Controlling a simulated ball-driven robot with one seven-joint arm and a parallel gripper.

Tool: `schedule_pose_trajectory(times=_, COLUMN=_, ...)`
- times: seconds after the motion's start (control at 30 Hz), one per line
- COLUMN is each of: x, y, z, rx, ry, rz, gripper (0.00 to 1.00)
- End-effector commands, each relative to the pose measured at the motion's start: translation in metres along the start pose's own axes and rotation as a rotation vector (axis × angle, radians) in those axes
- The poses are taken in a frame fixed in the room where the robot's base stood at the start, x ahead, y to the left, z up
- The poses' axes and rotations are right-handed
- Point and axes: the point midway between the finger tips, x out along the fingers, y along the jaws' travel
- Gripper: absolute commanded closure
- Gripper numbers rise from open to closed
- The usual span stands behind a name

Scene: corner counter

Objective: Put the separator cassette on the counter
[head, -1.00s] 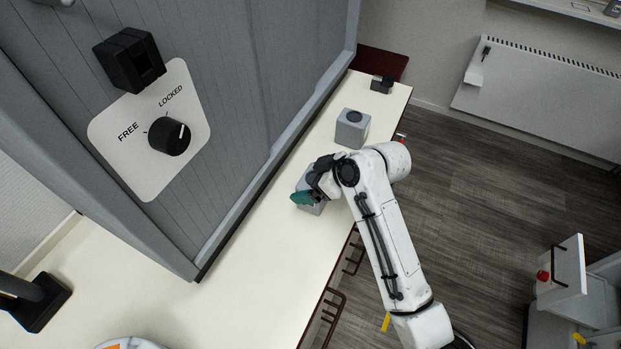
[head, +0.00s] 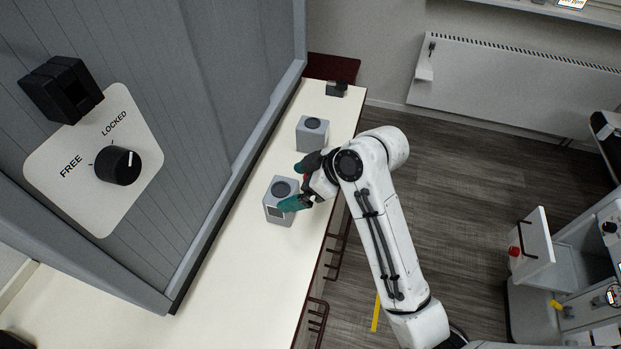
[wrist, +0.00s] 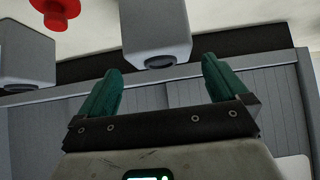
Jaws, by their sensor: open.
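Two grey blocks with round dark tops stand upright on the cream counter (head: 235,245): a near block (head: 281,188) and a far block (head: 313,130). I cannot tell for sure which thing is the separator cassette. My gripper (head: 300,186) is open at the right side of the near block, with a teal finger in front of part of it. In the wrist view, my gripper (wrist: 162,70) has its two teal fingers spread wide and nothing between them. One grey block (wrist: 155,22) lies beyond the gap, another grey block (wrist: 25,50) to the left. Contact cannot be told.
A tall grey cabinet (head: 215,70) with a FREE/LOCKED knob (head: 118,165) borders the counter on the left. A small black item (head: 336,89) sits at the far end. A red round button (wrist: 55,10) shows in the wrist view. Bare counter lies in front of the near block.

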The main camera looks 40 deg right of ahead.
Motion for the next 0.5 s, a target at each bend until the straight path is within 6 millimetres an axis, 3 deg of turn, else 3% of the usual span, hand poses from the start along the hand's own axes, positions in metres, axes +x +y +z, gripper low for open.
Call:
schedule_pose_trajectory(times=0.2, x=-0.035, y=0.001, z=0.000, rx=-0.001, ry=0.002, rz=0.003, gripper=0.00)
schedule_pose_trajectory(times=0.5, x=-0.048, y=0.000, z=0.000, rx=0.000, ry=-0.001, rz=0.000, gripper=0.00)
